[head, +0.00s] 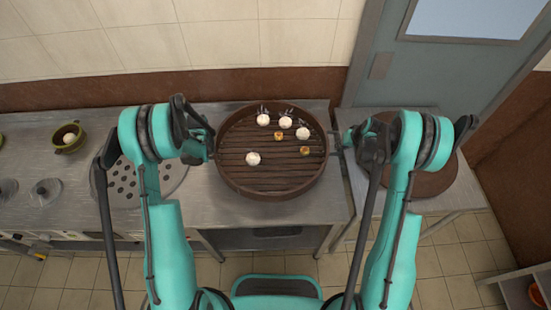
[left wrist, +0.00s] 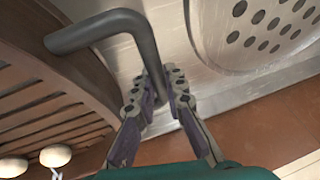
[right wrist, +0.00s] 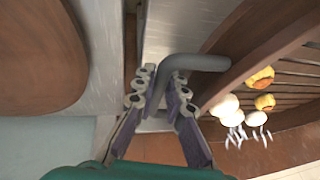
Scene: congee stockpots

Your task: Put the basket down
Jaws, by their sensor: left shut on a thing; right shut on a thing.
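The round brown basket (head: 270,188) is level at the metal counter, with several white and yellow buns on its slatted floor. In the left wrist view its dark grey handle (left wrist: 105,28) lies between the fingers of my left gripper (left wrist: 160,88), which is shut on it. In the right wrist view the other grey handle (right wrist: 200,62) is held by my right gripper (right wrist: 160,92), also shut. In the head view the left gripper (head: 208,147) is at the basket's left side and the right gripper (head: 342,140) at its right. I cannot tell whether the basket's underside touches the counter.
The steel counter (head: 335,207) has a perforated round plate (head: 128,180) left of the basket. A green pot (head: 70,138) stands at the far left. A brown round lid or board (head: 435,182) lies on the right-hand table. A wall is behind.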

